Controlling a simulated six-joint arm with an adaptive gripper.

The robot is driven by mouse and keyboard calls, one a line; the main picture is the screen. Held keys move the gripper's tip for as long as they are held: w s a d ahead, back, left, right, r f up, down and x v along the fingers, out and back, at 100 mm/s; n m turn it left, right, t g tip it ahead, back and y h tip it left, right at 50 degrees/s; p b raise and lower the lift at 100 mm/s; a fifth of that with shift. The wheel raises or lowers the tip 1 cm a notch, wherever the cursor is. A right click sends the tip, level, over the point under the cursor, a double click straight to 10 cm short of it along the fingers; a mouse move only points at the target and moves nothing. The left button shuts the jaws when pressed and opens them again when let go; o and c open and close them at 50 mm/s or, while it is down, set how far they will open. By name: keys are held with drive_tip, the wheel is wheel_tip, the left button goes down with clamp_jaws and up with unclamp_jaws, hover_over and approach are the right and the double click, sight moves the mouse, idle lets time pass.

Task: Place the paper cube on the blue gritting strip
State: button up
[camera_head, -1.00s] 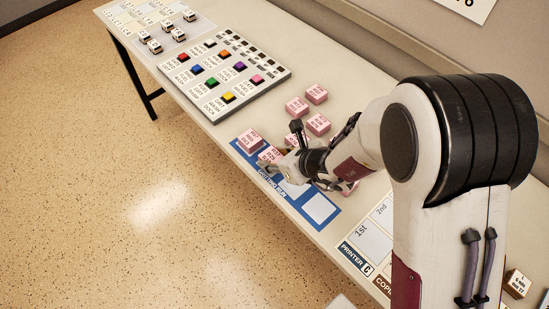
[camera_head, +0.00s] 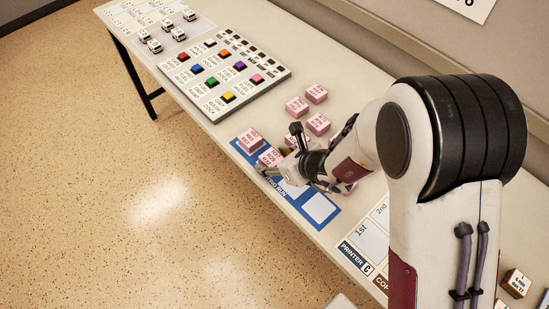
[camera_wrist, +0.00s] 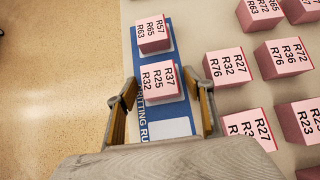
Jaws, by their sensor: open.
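The blue gritting strip (camera_head: 307,193) lies along the table's front edge. Two pink paper cubes with printed road numbers sit on it: the end cube, R57 R65 R63 (camera_wrist: 153,34), and beside it the R37 R25 R32 cube (camera_wrist: 160,82). They also show in the head view, the end cube (camera_head: 249,140) and the second cube (camera_head: 270,157). My gripper (camera_wrist: 166,91) is open over the strip, its fingertips on either side of the second cube's near end, with visible gaps. In the head view my gripper (camera_head: 270,171) partly hides the strip's middle.
Several more pink cubes (camera_wrist: 229,64) stand on the table right of the strip. A bare white square (camera_head: 320,208) shows on the strip. A printer card (camera_head: 365,238) lies nearer.

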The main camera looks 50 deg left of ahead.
drive_tip(key=shift+r, duration=0.1)
drive_tip(key=shift+v, duration=1.05)
drive_tip(key=v, duration=1)
idle(0.3)
